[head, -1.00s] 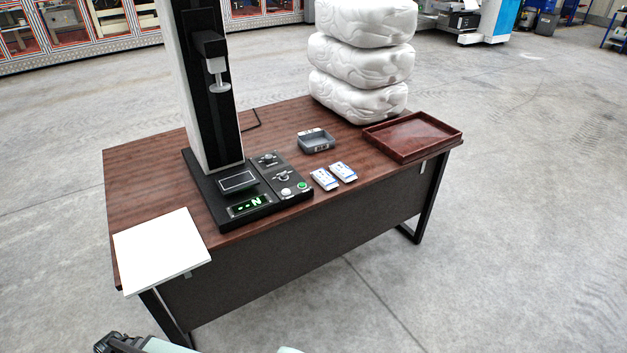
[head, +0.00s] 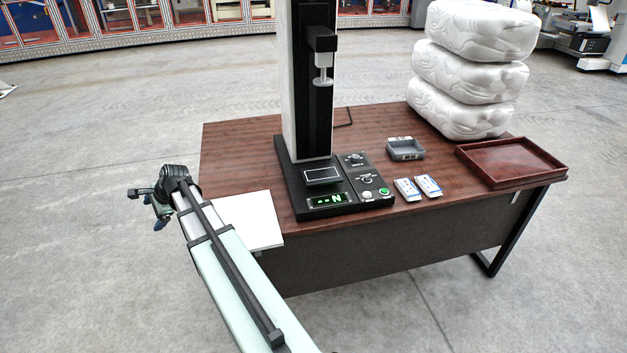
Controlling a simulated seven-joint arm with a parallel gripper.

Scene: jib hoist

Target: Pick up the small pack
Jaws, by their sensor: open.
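Two small white-and-blue packs lie side by side on the brown table, the left pack (head: 407,190) and the right pack (head: 428,187). They sit just right of the black test stand's control panel and look much alike; I cannot tell which one the task names. My gripper (head: 150,208) is at the left of the view, beyond the table's left edge, over the floor. It is open, and no object shows in it. It is far to the left of both packs and touches nothing.
The tall test stand (head: 308,90) rises between my gripper and the packs. A grey bin (head: 405,155) stands behind the packs. A reddish-brown tray (head: 510,178) is to their right, with stacked white bundles (head: 465,75) behind. A white board (head: 252,222) lies at the table's left corner.

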